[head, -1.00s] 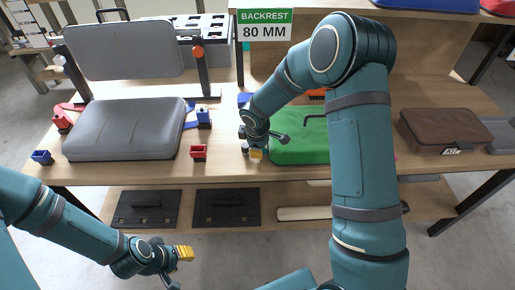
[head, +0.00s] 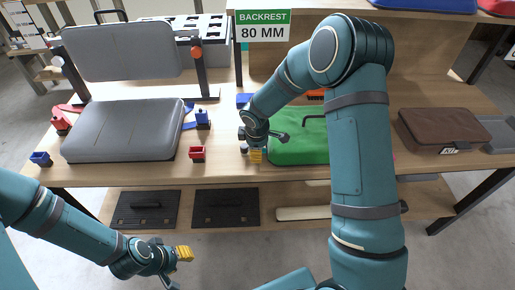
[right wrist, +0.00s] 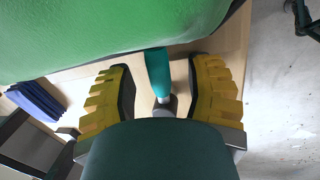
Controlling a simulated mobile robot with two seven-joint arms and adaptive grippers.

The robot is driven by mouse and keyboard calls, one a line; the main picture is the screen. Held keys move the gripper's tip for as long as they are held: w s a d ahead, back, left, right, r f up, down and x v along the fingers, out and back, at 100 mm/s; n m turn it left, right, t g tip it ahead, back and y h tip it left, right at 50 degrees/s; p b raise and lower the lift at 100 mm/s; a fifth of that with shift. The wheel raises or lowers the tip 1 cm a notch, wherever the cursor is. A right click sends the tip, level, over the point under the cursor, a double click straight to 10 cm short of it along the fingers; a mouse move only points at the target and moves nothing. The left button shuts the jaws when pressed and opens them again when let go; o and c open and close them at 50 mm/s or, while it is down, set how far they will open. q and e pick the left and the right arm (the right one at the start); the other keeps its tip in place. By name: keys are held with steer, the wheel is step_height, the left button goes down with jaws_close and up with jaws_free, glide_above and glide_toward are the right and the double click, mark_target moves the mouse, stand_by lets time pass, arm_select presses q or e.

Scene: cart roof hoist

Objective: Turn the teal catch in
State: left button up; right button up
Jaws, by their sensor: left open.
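The teal catch (right wrist: 158,75) is a rounded upright bar beside the green cushion (right wrist: 100,35) in the right wrist view. It stands between the two yellow-padded fingers of my right gripper (right wrist: 160,95), with a gap on each side. My right gripper is open and points at the catch. In the head view my right gripper (head: 256,151) is at the left front corner of the green cushion (head: 300,147), and the catch is mostly hidden there. My left gripper (head: 180,266) is open and empty, low in front of the bench.
A grey seat pad (head: 125,130) and an upright grey backrest (head: 122,52) are at left on the bench. A red block (head: 197,153) stands left of my right gripper. A brown case (head: 440,130) lies at right. A blue stack (right wrist: 36,101) is left in the wrist view.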

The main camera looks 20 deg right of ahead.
step_height(320, 180, up, 12)
steer(key=s+a, duration=0.1)
steer(key=s, duration=0.1)
stand_by(0.4)
steer(key=shift+a+f, duration=0.1)
steer(key=s+a+f, duration=0.1)
steer(key=f, duration=0.1)
steer(key=s+a+f+m+y, duration=0.1)
steer(key=s+a+f, duration=0.1)
steer(key=f, duration=0.1)
steer(key=s+a+f+m+y, duration=0.1)
steer(key=a+f, duration=0.1)
steer(key=shift+s+f+g, duration=0.15)
steer(key=shift+f+g, duration=0.2)
steer(key=shift+g, duration=0.05)
steer(key=s+a+f+m+y, duration=0.1)
steer(key=s+a+f+m, duration=0.2)
steer(key=s+f+m, duration=0.3)
steer(key=s+a+f+m+y, duration=0.2)
steer(key=s+a+f+m, duration=0.2)
steer(key=s, duration=0.6)
step_height(320, 180, down, 3)
steer(key=shift+s+f+m, duration=0.1)
steer(key=shift+s+m, duration=0.05)
steer(key=shift+m, duration=0.85)
